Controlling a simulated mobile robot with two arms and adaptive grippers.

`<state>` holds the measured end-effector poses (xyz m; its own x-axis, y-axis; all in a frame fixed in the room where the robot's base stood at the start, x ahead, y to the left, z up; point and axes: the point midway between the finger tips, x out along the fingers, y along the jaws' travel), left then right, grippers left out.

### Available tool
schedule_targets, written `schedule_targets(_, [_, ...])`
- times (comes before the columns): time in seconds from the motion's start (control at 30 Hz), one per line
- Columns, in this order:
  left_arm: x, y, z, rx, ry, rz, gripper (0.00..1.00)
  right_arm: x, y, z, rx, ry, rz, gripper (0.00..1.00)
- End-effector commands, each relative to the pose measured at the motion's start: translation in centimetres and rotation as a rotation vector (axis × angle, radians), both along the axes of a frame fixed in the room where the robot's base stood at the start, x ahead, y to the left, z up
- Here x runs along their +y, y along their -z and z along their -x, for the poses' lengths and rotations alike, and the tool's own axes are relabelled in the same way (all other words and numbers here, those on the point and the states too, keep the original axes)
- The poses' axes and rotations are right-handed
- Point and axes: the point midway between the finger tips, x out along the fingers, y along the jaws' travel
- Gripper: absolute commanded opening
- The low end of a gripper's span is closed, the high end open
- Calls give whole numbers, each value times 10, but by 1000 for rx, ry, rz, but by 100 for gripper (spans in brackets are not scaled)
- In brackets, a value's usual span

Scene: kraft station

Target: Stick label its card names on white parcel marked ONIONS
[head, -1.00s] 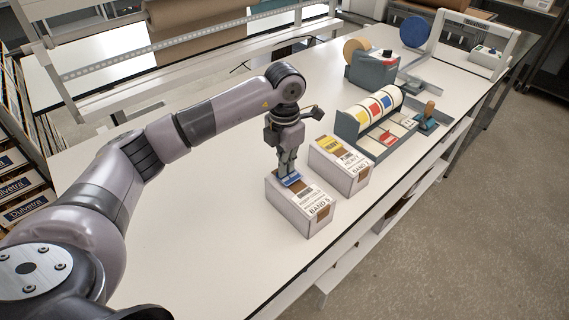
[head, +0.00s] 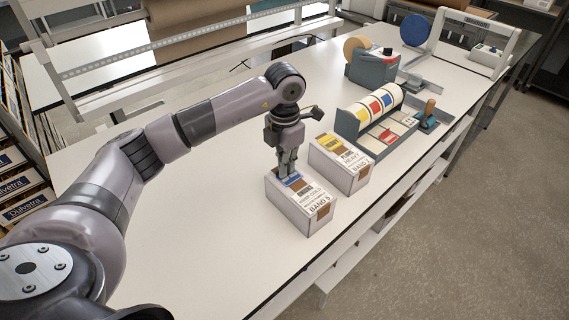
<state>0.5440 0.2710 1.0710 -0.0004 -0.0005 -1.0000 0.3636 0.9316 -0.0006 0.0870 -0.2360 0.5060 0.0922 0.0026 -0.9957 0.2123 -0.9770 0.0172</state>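Two white box-shaped parcels stand side by side on the bench. The nearer parcel (head: 286,213) has a card (head: 314,195) on top, seemingly reading KEEP COLD, and BAND 5 on its near end. A blue label (head: 292,181) is at the far part of its top. My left gripper (head: 288,175) points straight down there, its fingertips at the label. The fingers look close together, but whether they grip it is unclear. The other parcel (head: 335,172) carries a yellow label and a card reading HEAVY. I cannot make out ONIONS on either. My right gripper is out of view.
A label dispenser (head: 349,130) with red, blue and yellow labels stands behind the parcels, beside a stamp (head: 429,112). A tape dispenser (head: 372,70) and a white-framed machine (head: 470,45) stand farther back. The bench (head: 200,220) is clear left of the parcels.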

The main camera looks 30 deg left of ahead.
Motion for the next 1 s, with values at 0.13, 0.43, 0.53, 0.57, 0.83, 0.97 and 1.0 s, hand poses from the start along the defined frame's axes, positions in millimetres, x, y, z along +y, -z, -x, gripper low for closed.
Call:
schedule_targets(0.13, [0,0,0,0,0,0,18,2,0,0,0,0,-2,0])
schedule_targets(0.43, [0,0,0,0,0,0,28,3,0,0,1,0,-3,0])
schedule_targets(0.53, [0,0,0,0,0,0,28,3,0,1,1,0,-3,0])
schedule_targets(0.57, [0,0,0,0,0,0,28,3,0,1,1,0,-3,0])
schedule_targets(0.83, [0,-11,0,-1,0,0,28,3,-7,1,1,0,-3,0])
schedule_targets(0.97, [0,-19,0,-1,0,0,28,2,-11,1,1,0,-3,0])
schedule_targets(1.0, [0,-22,0,-1,0,-1,28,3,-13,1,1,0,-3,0])
